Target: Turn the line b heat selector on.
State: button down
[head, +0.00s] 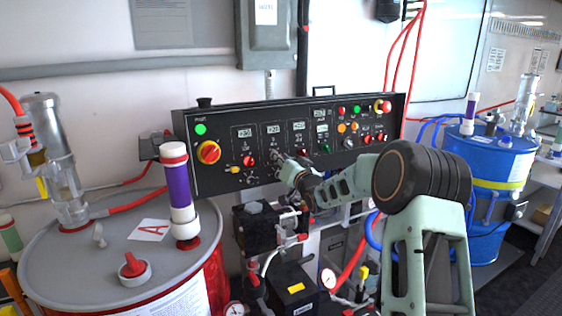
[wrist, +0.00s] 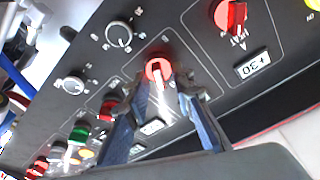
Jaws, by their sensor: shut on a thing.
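The black control panel (head: 220,170) carries a row of small displays with red selectors. My gripper (head: 283,164) is at the panel, below the second display from the left. In the wrist view my gripper (wrist: 161,95) has its two blue fingers shut on a red selector (wrist: 158,70), which looks brightly lit. This selector sits in the position of the line b heat selector, but I cannot read its label. In the head view the gripper hides it. Its exact turn angle is unclear behind the fingers.
Another red selector (wrist: 234,15) with a +30 display (wrist: 253,64) is beside the held one. Grey dials (wrist: 119,34) are on its other side. Drums stand left (head: 60,250) and right (head: 485,160) of the panel.

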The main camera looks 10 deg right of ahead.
jog(key=shift+f+m, duration=0.1)
jog(key=shift+m, duration=0.4)
jog(key=c, duration=2)
grip_release()
jog(key=shift+c, duration=0.2)
jog(key=shift+s, duration=0.15)
jog(key=v, duration=1.2)
jog(key=shift+a, duration=0.1)
